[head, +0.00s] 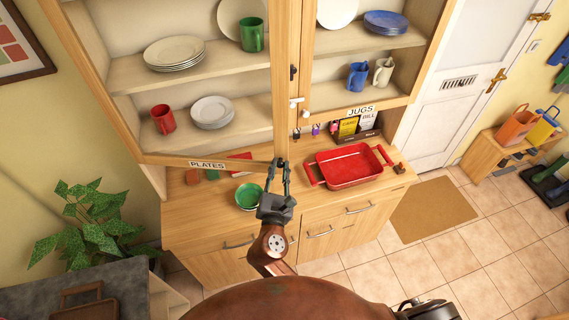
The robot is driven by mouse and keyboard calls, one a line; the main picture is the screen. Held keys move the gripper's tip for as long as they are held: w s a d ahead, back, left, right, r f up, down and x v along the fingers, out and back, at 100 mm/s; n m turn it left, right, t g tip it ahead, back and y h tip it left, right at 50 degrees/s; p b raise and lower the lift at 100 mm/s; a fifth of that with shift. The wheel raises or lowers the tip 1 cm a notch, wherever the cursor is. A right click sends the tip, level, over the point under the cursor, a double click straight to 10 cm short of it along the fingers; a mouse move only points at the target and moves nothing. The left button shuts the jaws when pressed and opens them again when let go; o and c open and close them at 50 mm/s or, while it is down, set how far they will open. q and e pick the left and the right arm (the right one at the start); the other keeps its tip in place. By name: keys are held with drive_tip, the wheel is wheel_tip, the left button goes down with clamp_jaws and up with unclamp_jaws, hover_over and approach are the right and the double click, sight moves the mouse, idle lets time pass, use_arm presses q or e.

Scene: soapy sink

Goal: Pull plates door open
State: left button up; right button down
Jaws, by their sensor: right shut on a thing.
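The plates door (284,125) is a wood-framed glazed door on the left half of the cupboard, with a "PLATES" label (207,165) on its bottom rail. It stands partly open, its free edge swung out in front of the jugs door (308,60). My right gripper (281,165) is at the lower free corner of the plates door, shut on its edge. The fingers hide the exact contact. Plates (174,52), a green mug (252,34) and a red mug (163,119) show on the shelves behind the door.
The counter below holds a green bowl (248,196) beside my right gripper and a red tray (349,168) to its right. A leafy plant (95,225) stands at the left. Tiled floor (400,265) is open at the right.

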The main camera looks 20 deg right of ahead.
drive_tip(key=shift+f, duration=0.25)
drive_tip(key=c, duration=2)
unclamp_jaws()
drive_tip(key=shift+o, duration=0.8)
drive_tip(key=shift+w+r, duration=0.1)
drive_tip(key=shift+o, duration=0.5)
drive_tip(key=shift+r, duration=0.1)
use_arm(q)
drive_tip(key=shift+s+f, duration=0.1)
drive_tip(key=shift+s, duration=0.45)
use_arm(e)
drive_tip(key=v, duration=1.2)
